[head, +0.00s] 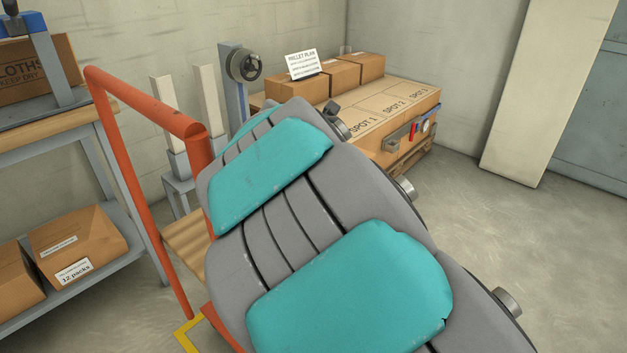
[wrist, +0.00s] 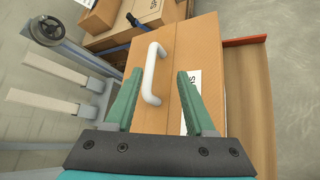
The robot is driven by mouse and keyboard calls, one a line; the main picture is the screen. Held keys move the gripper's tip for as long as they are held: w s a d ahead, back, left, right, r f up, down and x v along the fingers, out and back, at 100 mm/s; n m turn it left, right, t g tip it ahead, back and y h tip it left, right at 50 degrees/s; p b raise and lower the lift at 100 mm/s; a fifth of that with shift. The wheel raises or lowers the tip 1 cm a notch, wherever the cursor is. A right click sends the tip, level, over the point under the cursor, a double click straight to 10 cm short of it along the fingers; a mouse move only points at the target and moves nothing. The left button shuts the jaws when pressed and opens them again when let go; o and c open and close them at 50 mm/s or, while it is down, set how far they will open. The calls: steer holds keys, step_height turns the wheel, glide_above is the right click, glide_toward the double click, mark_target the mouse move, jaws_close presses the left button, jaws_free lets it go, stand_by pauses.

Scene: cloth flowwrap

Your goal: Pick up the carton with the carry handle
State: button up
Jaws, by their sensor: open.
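In the wrist view, a brown cardboard carton (wrist: 203,55) has a white carry handle (wrist: 150,75) on the face toward the camera. A white label shows on its right part, partly behind a finger. My gripper (wrist: 157,95) is open, with its two green fingers on either side of the handle in the picture. I cannot tell whether the fingertips touch the carton. In the head view, my own grey and teal arm hides this carton and the gripper.
A pallet stack with marked spots (head: 405,105) stands at the back, with cartons (head: 340,76) and a sign (head: 302,64) on it. An orange frame (head: 140,105) rises left of my arm. A shelf at left holds cartons (head: 75,245). Floor at right is clear.

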steer(key=shift+w+a+f+n, duration=0.1)
steer(key=shift+w+a+n, duration=0.05)
steer(key=shift+a, duration=0.3)
steer(key=shift+w+a+f+n, duration=0.1)
steer(key=shift+w+a+n, duration=0.05)
steer(key=shift+a, duration=0.25)
steer(key=shift+w+a+f, duration=0.15)
steer(key=shift+w+f, duration=0.05)
steer(key=shift+w, duration=0.1)
steer(key=shift+x, duration=3.45)
steer(key=shift+r, duration=0.15)
steer(key=shift+c, duration=0.4)
jaws_close()
